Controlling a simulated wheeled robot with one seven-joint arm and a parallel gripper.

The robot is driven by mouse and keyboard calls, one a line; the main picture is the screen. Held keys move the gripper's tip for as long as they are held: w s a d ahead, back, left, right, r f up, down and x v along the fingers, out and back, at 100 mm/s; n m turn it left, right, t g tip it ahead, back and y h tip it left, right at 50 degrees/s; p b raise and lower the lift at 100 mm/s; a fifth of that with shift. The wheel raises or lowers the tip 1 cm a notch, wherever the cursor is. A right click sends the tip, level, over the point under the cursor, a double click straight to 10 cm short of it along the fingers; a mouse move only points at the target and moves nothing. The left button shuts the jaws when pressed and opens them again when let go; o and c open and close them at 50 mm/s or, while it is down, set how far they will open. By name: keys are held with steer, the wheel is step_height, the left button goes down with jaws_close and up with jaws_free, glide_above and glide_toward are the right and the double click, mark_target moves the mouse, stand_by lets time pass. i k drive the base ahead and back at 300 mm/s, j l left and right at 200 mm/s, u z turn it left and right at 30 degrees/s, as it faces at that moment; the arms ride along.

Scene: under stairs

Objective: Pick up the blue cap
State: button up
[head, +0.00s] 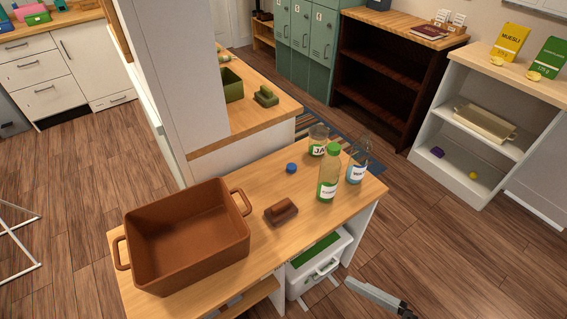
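The blue cap (291,168) is a small round lid lying on the wooden top of a low table (236,262). It is left of a glass jar (318,140) and a green-capped bottle (328,176), and behind a brown block-like object with a handle (281,211). Nothing covers it. Part of my gripper (378,296) shows as a grey shape at the bottom edge, right of the table and well apart from the cap. I cannot make out whether its fingers are open or shut.
A large brown two-handled bin (188,236) fills the table's left end. A clear bottle (357,162) stands near the right edge. A white pillar (172,70) and a counter (240,130) rise behind the table. The wooden floor (450,260) at right is clear.

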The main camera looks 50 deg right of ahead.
mark_target(292, 168)
steer(key=z, duration=1.25)
steer(key=j, duration=2.25)
steer(key=i+l, duration=0.3)
steer(key=i, duration=0.15)
